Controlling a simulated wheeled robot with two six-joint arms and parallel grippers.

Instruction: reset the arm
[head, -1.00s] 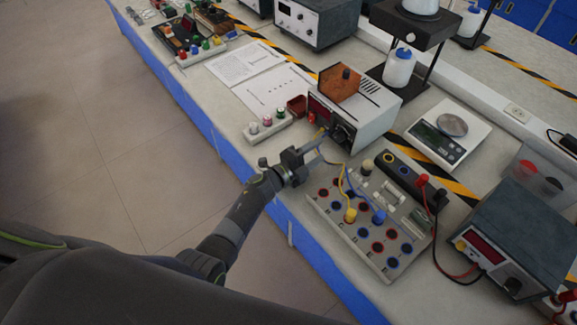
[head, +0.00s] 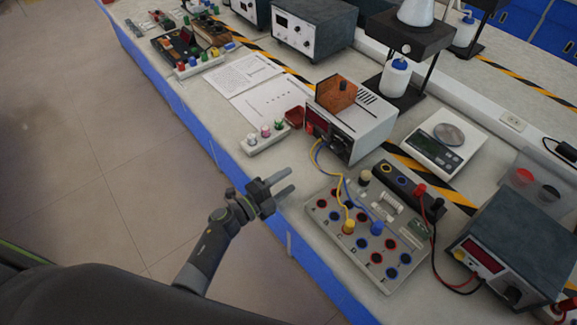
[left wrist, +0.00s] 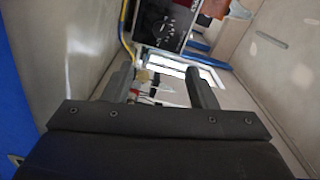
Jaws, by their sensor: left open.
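My left gripper (head: 282,183) is open and empty in the head view, over the front edge of the bench, left of the circuit board (head: 318,213). Its two fingers point right and apart. In the left wrist view the two fingers (left wrist: 163,88) stand apart with nothing gripped between them. The white instrument with the dark front panel (head: 370,122) stands beyond the gripper, and its knob panel (left wrist: 163,22) shows at the top of the left wrist view. Yellow and blue leads run from this instrument to the board. My right gripper is not in view.
A small block with coloured knobs (head: 266,138) and paper sheets (head: 268,103) lie left of the instrument. A scale (head: 440,143) and a dark power supply (head: 520,238) stand at right. The floor (head: 110,150) left of the bench is clear.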

